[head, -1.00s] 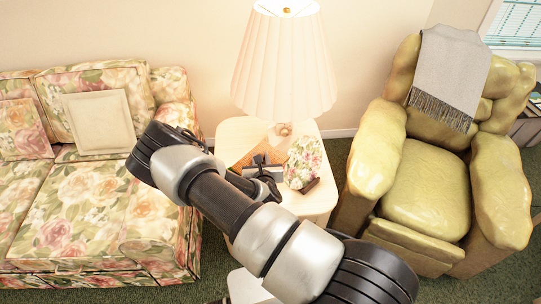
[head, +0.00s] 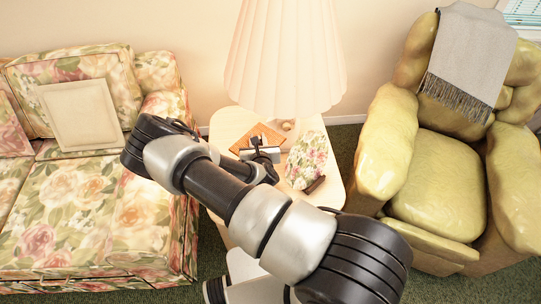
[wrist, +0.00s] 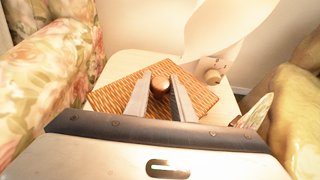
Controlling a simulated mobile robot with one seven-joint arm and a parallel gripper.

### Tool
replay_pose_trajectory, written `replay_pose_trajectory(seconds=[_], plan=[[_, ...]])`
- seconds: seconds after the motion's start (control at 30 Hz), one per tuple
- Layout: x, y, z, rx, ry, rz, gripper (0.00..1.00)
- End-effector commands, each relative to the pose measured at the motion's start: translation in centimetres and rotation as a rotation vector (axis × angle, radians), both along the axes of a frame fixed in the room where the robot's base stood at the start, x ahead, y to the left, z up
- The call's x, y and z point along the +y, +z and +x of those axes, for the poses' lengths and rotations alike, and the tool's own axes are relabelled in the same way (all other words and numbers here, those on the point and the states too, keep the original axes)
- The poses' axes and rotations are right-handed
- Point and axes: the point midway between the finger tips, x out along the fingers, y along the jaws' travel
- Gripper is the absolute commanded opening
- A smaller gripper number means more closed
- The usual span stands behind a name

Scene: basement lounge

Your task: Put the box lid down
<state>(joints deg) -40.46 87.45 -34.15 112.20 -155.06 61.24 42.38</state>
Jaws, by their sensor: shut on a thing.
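The box lid (wrist: 118,93) is a flat woven orange-brown piece with a round wooden knob (wrist: 160,84). In the wrist view my gripper (wrist: 161,90) has one finger on each side of the knob and is shut on it. The lid lies over the pale side table (wrist: 140,56); I cannot tell whether it touches the top. In the head view my gripper (head: 264,157) is over the table, and only part of the lid (head: 262,134) shows behind it. No box is clearly visible.
A lamp with a pleated shade (head: 285,60) stands at the table's back. A floral upright object (head: 307,160) stands on the table right of my gripper. A floral sofa (head: 90,215) is at left and a yellow-green armchair (head: 435,185) at right, both close to the table.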

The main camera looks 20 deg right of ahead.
Motion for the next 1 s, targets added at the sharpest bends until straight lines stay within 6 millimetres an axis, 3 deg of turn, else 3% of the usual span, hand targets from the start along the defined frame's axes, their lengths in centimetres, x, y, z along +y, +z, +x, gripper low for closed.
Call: replay_pose_trajectory(seconds=[0.27,0.6,0.87,1.0], plan=[[0.0,-4.3,-0.1,0.002,0.002,-0.002,0.0],[0.0,-12.9,0.0,0.0,0.002,-0.001,0.0],[0.0,-15.3,0.0,-0.001,0.0,0.0,0.0],[-0.1,-17.7,0.0,0.001,0.0,-0.001,0.0]])
